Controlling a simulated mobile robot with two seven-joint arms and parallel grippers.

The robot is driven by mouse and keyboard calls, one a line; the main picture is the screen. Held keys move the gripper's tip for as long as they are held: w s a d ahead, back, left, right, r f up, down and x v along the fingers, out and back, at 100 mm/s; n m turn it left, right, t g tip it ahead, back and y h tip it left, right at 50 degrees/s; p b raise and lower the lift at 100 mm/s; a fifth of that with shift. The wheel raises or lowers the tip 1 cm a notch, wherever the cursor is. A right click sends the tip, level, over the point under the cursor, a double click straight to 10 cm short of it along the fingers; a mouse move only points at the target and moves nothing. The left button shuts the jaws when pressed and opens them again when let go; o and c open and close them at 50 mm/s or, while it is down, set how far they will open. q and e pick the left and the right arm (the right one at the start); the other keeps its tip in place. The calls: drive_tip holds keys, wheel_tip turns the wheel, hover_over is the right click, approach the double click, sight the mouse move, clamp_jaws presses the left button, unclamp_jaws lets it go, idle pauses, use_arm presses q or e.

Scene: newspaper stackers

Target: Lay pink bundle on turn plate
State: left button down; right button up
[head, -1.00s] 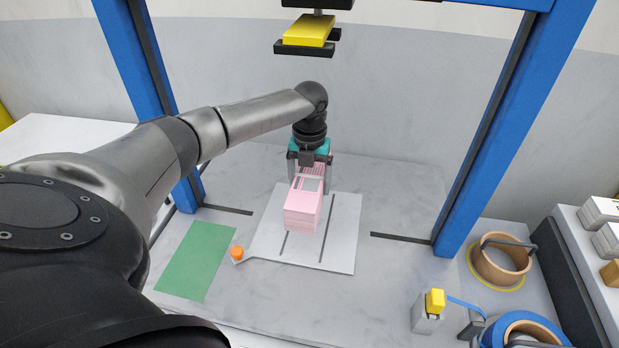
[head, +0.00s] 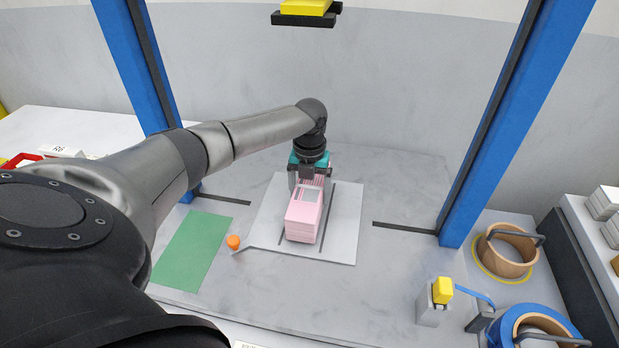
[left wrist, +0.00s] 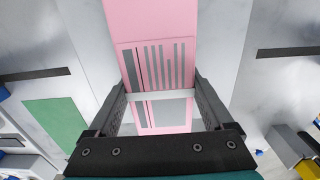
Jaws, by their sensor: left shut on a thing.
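The pink bundle (head: 304,222) is a stack of pink printed sheets with a pale band across it. It is over the middle of the pale grey turn plate (head: 345,240), which has two dark slots and an orange knob (head: 233,242) at its near left corner. My left gripper (head: 309,178) is shut on the far end of the bundle. In the left wrist view, the fingers (left wrist: 160,92) lie on both sides of the pink bundle (left wrist: 148,22). The bundle is on or just above the plate; I cannot tell which. My right gripper is out of view.
A blue frame (head: 490,130) stands on both sides, with a yellow and black block (head: 305,9) hanging above. A green mat (head: 193,250) lies left of the plate. A yellow-topped post (head: 442,290) and tape rolls (head: 505,253) stand at the right.

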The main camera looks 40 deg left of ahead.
use_arm(q)
drive_tip(key=shift+w+f+b, duration=0.1)
drive_tip(key=shift+f+b, duration=0.25)
drive_tip(key=shift+f, duration=0.1)
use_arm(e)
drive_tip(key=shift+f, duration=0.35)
